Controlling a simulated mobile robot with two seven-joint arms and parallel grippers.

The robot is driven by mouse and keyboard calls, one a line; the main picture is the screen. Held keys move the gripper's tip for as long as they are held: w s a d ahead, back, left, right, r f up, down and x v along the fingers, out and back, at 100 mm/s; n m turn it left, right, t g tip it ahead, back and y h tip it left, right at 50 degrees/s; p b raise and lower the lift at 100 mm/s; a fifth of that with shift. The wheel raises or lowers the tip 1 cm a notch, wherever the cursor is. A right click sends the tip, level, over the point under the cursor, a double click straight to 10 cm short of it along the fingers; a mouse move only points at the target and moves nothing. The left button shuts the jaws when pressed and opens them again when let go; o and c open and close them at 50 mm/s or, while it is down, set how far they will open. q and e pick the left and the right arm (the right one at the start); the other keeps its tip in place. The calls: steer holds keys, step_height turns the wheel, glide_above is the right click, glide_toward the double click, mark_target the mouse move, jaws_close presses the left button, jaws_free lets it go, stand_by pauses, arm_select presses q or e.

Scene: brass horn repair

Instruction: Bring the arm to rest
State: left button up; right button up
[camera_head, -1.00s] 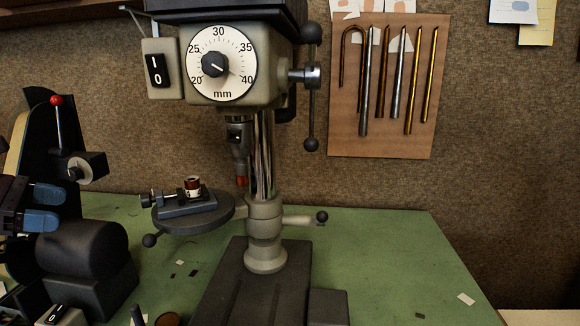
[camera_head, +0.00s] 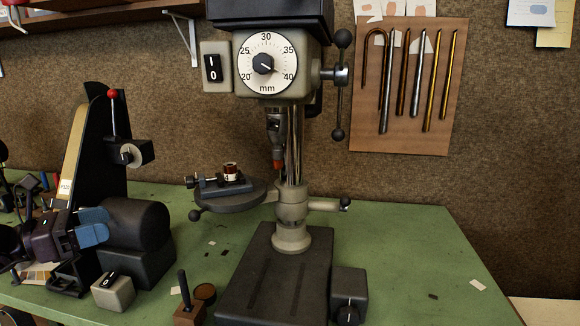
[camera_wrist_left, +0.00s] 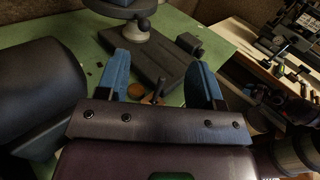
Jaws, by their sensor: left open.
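My left gripper (camera_head: 92,226) comes in from the left in the head view, with blue fingers pointing right, in front of the belt sander's dark motor housing (camera_head: 136,236). In the left wrist view its two blue fingers (camera_wrist_left: 165,78) stand wide apart with nothing between them. The gripper is open and empty. Whether it touches the sander cannot be told.
A drill press (camera_head: 291,205) stands mid-bench, its round table (camera_head: 230,200) holding a vise with a small red-and-white part (camera_head: 231,171). A switch box (camera_head: 113,291) and a wooden block with a handle (camera_head: 188,313) are at the front. The green bench (camera_head: 420,250) is mostly clear at right.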

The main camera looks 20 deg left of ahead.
arm_select(q)
steer(key=s+d+f+n+g+y, duration=0.1)
steer(key=s+f+n+y, duration=0.4)
steer(key=f+n+y, duration=0.95)
steer(key=s+d+f+n+g+y, duration=0.15)
steer(key=s+f+n+y, duration=0.5)
steer(key=n, duration=1.45)
steer(key=s+d+f+n+g+h, duration=0.4)
steer(key=s+d+f, duration=0.1)
steer(key=d, duration=0.4)
steer(key=s+d+f+n+g+h, duration=0.4)
steer(key=d, duration=0.5)
steer(key=w+f+t+h, duration=0.1)
steer(key=w+f+t, duration=0.6)
steer(key=f, duration=0.4)
steer(key=shift+d+m+t, duration=0.3)
steer(key=shift+m+t, duration=0.15)
